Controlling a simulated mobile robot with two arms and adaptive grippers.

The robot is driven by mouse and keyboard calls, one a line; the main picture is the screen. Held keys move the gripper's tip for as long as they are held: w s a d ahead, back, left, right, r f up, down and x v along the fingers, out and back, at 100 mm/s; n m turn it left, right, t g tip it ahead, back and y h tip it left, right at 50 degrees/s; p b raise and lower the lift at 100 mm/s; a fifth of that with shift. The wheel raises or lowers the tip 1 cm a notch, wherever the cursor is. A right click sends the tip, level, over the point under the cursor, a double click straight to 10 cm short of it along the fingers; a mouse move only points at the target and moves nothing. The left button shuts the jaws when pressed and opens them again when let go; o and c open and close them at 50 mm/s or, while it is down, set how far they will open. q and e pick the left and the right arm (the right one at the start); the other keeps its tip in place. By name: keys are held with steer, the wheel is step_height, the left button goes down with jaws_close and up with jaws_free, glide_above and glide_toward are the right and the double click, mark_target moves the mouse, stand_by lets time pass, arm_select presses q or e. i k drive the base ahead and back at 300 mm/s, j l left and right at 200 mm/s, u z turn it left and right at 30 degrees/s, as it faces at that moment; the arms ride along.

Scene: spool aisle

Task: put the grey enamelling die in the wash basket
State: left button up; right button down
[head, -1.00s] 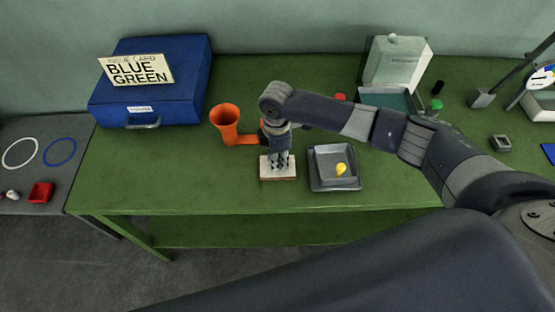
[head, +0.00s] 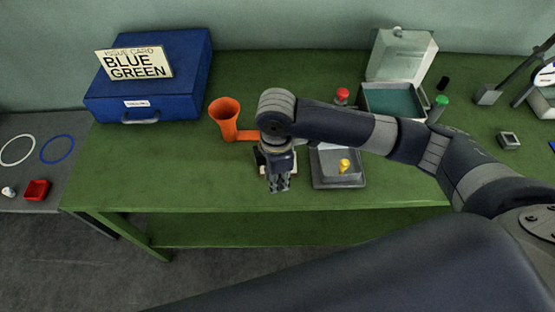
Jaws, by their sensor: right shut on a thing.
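My right gripper (head: 279,185) points down over the green table, left of a grey tray. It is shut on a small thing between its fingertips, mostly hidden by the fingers. I cannot make out whether this is the grey enamelling die. A pale flat block (head: 262,167) shows partly behind the gripper. A small grey square piece (head: 508,140) lies at the far right. No wash basket can be clearly picked out. The shallow grey tray (head: 350,181) has a yellow knobbed piece (head: 344,165) in it. My left gripper is out of view.
An orange funnel cup (head: 225,116) stands just left of my right arm. A blue case (head: 150,90) with a card (head: 134,63) is at the back left. An open teal-lined box (head: 393,101) and green-capped (head: 440,107) and red-capped (head: 342,95) items stand behind the arm.

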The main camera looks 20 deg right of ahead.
mark_target(335, 158)
steer(key=l+u, duration=0.2)
steer(key=l, duration=0.35)
steer(key=k+l+u, duration=0.2)
steer(key=l, duration=0.35)
steer(key=l+u, duration=0.2)
steer(key=l, duration=0.35)
